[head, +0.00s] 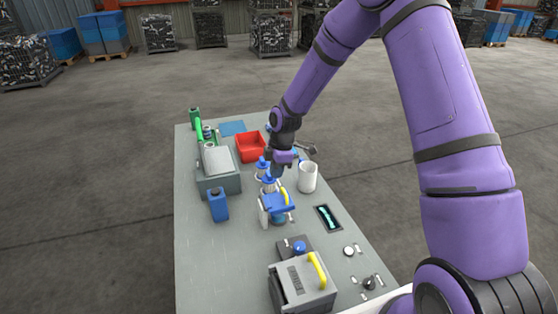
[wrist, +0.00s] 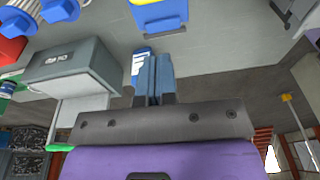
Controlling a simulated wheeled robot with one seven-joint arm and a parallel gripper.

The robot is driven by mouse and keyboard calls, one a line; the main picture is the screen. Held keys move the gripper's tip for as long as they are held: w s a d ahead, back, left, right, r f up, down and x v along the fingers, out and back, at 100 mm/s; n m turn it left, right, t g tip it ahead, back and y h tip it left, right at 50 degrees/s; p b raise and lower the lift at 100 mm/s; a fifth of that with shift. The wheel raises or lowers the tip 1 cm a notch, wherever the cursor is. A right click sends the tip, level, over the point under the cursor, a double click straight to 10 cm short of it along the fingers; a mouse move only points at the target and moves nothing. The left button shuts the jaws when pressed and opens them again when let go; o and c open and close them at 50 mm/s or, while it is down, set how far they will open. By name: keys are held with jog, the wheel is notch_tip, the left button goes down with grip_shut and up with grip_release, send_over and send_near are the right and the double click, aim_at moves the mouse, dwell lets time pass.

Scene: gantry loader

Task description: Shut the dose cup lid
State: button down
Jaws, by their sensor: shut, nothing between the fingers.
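A blue flap-like lid with a yellow handle (head: 279,202) stands near the middle of the bench, on a small white and blue unit. I take it as the dose cup lid, but I cannot be sure. It seems to show at the top of the wrist view as a blue block with a yellow edge (wrist: 160,14). How far open it is, I cannot tell. My gripper (head: 277,172) is just behind it in the head view, its fingertips partly hidden. In the wrist view my gripper's (wrist: 153,78) blue fingers are shut together, with nothing between them.
Blue-capped jars (head: 268,182) stand close to my gripper. A white cup (head: 308,178) is to the right, a red bin (head: 250,146) behind. A grey box (head: 219,180) and blue bottle (head: 219,204) are left. A grey case with yellow handle (head: 304,285) is in front.

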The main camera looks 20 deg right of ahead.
aim_at(284, 191)
jog(key=f, duration=0.3)
jog(key=shift+s+a+f, duration=0.1)
jog(key=shift+a+f, duration=0.05)
jog(key=shift+a, duration=0.15)
jog(key=shift+d+f, duration=0.8)
jog(key=shift+f, duration=0.1)
jog(key=shift+d+f, duration=0.4)
jog(key=shift+f, duration=0.15)
jog(key=shift+s+d+f, duration=0.1)
jog(key=shift+d+f, duration=0.3)
jog(key=shift+f, duration=0.2)
